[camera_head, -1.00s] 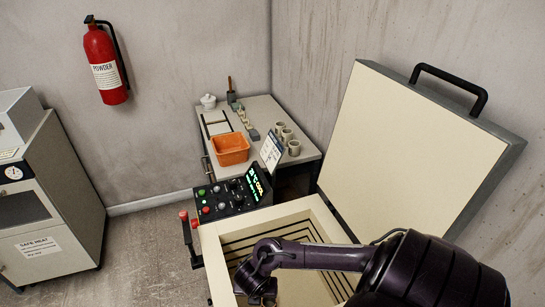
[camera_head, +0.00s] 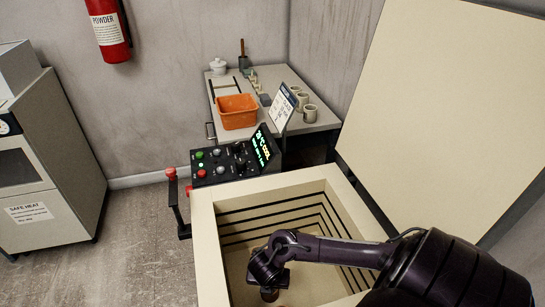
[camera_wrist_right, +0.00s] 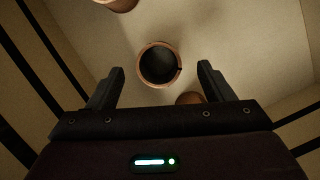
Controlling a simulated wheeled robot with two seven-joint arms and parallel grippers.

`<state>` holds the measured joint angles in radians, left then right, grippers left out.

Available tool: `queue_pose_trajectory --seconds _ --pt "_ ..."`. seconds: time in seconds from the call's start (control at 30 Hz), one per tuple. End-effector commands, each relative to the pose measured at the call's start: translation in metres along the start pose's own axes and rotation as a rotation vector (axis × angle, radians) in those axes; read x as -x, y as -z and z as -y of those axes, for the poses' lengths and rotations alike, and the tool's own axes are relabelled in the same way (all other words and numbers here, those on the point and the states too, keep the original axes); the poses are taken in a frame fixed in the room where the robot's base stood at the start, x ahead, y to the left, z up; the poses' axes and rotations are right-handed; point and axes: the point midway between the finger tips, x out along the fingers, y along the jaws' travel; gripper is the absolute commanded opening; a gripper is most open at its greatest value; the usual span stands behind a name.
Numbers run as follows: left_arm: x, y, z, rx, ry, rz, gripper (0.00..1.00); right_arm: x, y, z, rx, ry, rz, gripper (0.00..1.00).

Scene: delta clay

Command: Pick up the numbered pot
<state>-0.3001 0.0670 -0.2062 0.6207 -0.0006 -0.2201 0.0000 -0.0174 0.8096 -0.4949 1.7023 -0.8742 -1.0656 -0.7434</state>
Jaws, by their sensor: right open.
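My right gripper (camera_wrist_right: 161,70) is open and points down inside the open kiln chamber (camera_head: 209,225). In the right wrist view, a round terracotta pot (camera_wrist_right: 141,66) with a dark hollow and a small dark mark on its right rim sits between and just beyond the fingertips. I cannot tell how far below it is. A second pot (camera_wrist_right: 118,3) is cut off at the top edge. A third (camera_wrist_right: 190,98) is mostly hidden behind my gripper body. No number is readable on any pot. In the head view, a brown pot (camera_head: 269,295) shows partly below my right gripper (camera_head: 268,284).
The kiln walls surround my right arm, and its raised lid (camera_head: 440,100) stands at the right. A control panel (camera_head: 225,163) is at the kiln's left. Behind it, a table (camera_head: 290,75) holds an orange bin (camera_head: 237,111) and several cups. A grey cabinet (camera_head: 55,170) stands far left.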

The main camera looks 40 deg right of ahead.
Motion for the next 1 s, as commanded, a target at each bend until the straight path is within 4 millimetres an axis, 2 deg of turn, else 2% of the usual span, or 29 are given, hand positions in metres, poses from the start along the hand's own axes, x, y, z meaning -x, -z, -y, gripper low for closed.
queue_pose_trajectory --seconds 0.23,0.5,0.6,0.83,1.0 --pt "-0.011 -0.004 0.017 0.000 0.021 0.004 0.36 -0.029 0.002 -0.001 -0.001 0.001 0.000 0.74" --pt "-0.023 -0.005 0.017 0.002 0.022 0.004 0.36 -0.067 0.007 -0.001 0.000 0.001 0.000 0.74" --pt "-0.024 -0.005 0.015 0.003 0.019 0.003 0.36 -0.073 0.006 -0.002 0.000 0.000 0.001 0.74" --pt "-0.023 -0.004 0.009 0.002 0.011 0.002 0.36 -0.073 0.006 -0.002 0.001 0.000 0.001 0.74" --pt "-0.023 -0.004 0.008 0.001 0.010 0.002 0.36 -0.073 0.006 -0.001 0.001 0.000 0.001 0.53"
